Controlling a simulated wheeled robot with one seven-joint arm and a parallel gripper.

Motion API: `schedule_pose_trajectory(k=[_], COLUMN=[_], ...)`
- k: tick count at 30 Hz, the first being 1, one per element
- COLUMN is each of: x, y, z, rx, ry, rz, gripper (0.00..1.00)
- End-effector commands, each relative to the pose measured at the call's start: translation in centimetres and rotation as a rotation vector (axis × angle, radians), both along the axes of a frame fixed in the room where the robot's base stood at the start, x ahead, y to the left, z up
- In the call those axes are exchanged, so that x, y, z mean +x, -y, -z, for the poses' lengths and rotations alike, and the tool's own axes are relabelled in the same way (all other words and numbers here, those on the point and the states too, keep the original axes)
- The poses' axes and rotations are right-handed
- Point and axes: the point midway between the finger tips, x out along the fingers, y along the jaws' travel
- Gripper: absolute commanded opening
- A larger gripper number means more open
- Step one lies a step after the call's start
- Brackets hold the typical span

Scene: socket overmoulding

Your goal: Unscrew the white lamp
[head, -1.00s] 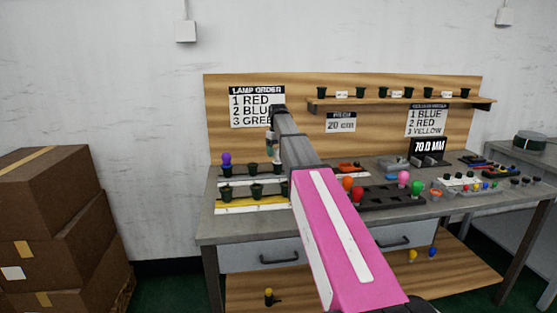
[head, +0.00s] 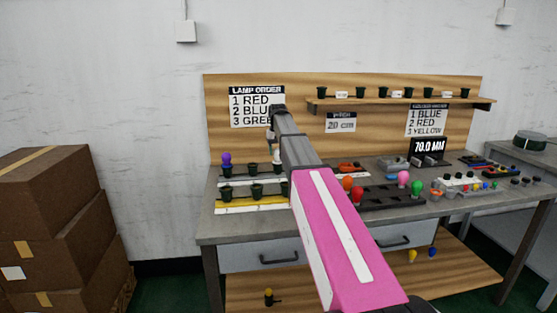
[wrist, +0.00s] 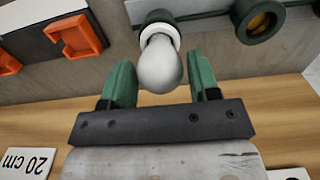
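The white lamp (wrist: 162,66) sits in a dark socket (wrist: 157,20) with a pale collar in the wrist view. Its bulb points toward my gripper (wrist: 161,72). In the head view the white lamp (head: 277,156) shows at the right end of the back socket row, just below my gripper (head: 270,143), whose fingers are small and partly hidden by my arm.
A purple lamp (head: 226,158) stands at the left of the same row. A yellow strip (head: 238,207) with dark sockets lies in front. Red, orange, pink and green lamps stand right of my arm. A shelf (head: 390,103) with dark sockets hangs behind.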

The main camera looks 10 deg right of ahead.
Motion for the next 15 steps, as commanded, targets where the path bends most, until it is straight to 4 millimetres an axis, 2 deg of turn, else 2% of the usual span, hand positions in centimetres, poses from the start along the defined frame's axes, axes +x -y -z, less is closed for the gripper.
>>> schedule_pose_trajectory(k=[1, 2, 8, 15], x=[0.0, 0.0, 0.0, 0.0], y=[0.0, 0.0, 0.0, 0.0], z=[0.0, 0.0, 0.0, -0.04], rx=[0.0, 0.0, 0.0, 0.0], ry=[0.0, 0.0, 0.0, 0.0], rz=[0.0, -0.001, -0.017, -0.248], gripper=[0.39, 0.31, 0.28, 0.28])
